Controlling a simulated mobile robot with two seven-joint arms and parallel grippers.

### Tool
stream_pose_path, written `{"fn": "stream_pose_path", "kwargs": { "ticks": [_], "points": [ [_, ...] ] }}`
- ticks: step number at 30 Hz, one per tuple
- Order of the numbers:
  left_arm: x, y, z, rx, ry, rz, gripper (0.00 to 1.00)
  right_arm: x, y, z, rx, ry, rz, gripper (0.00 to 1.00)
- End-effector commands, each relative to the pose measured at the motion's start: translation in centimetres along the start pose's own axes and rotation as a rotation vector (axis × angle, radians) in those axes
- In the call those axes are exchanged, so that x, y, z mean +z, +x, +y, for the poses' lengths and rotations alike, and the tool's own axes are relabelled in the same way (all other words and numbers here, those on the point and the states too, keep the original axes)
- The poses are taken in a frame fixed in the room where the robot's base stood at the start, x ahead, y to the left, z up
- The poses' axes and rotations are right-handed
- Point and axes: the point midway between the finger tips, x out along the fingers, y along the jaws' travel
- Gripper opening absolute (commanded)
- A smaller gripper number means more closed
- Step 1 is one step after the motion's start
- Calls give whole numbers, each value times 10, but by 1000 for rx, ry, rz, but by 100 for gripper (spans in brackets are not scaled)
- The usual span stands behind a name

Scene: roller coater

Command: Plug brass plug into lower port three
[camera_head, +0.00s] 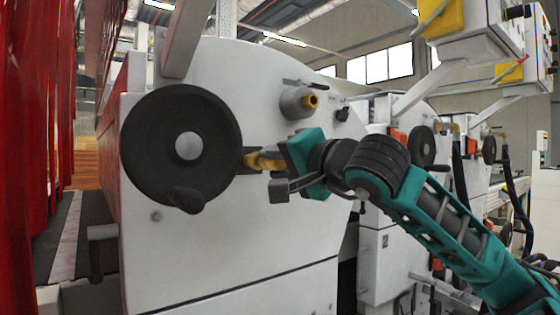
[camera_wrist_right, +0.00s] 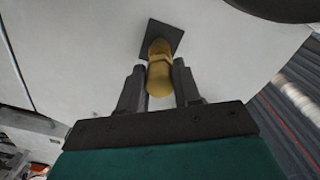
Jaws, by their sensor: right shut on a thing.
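The brass plug (camera_head: 262,161) is held by my right gripper (camera_head: 272,168) just right of the black handwheel, in front of the white machine panel. In the right wrist view the plug (camera_wrist_right: 160,72) lies between the two dark fingers, and the jaws are shut on it. Its far end meets or overlaps a dark square plate (camera_wrist_right: 152,32) on the panel. I cannot tell whether the plug is inside an opening there or only in front of it. The plate's edge (camera_head: 243,151) also shows in the head view. My left gripper is not in view.
The black handwheel (camera_head: 150,135) with its knob stands close left of the plug. A round grey fitting with a brass end (camera_head: 310,101) sticks out above right. Red curtains (camera_head: 28,120) hang at the far left. The panel below the gripper is clear.

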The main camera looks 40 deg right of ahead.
Motion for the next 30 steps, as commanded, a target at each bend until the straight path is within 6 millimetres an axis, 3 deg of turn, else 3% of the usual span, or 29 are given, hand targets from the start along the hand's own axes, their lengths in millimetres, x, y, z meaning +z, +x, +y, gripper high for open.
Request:
{"fn": "stream_pose_path", "kwargs": {
  "ticks": [30],
  "points": [
    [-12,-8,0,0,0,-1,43,0,22,0,-2,0,0,0]
  ]
}}
